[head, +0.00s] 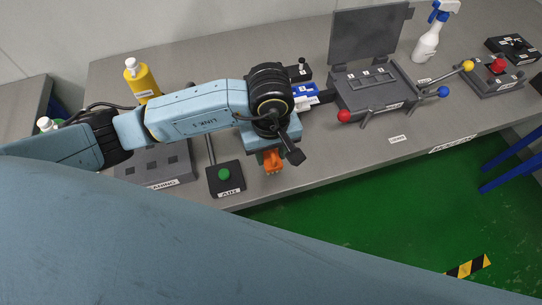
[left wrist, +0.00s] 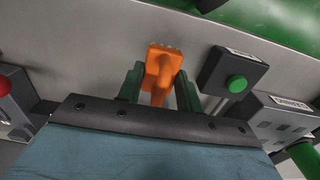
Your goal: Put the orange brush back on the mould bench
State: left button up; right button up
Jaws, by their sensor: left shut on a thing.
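The orange brush (head: 272,160) shows below my left gripper (head: 280,152) in the head view, near the front edge of the grey mould bench (head: 345,150). In the left wrist view the orange brush (left wrist: 160,72) sits between the two dark green fingers of my left gripper (left wrist: 160,92), which is shut on it. The wrist and gripper hide part of the brush in the head view. I cannot tell whether the brush touches the bench top. My right gripper is not in view.
A box with a green button (head: 224,174) stands just left of the brush. An open grey mould (head: 375,88) with coloured ball handles is to the right. A yellow bottle (head: 143,82) and a white spray bottle (head: 428,42) stand farther back. Bare bench lies in front of the mould.

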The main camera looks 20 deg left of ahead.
pick_arm(q)
notch_tip(320, 180, down, 2)
jog(key=shift+f, duration=0.25)
jog(key=shift+f, duration=0.15)
jog(key=o, duration=1)
jog(key=shift+r, duration=0.2)
notch_tip(320, 180, up, 12)
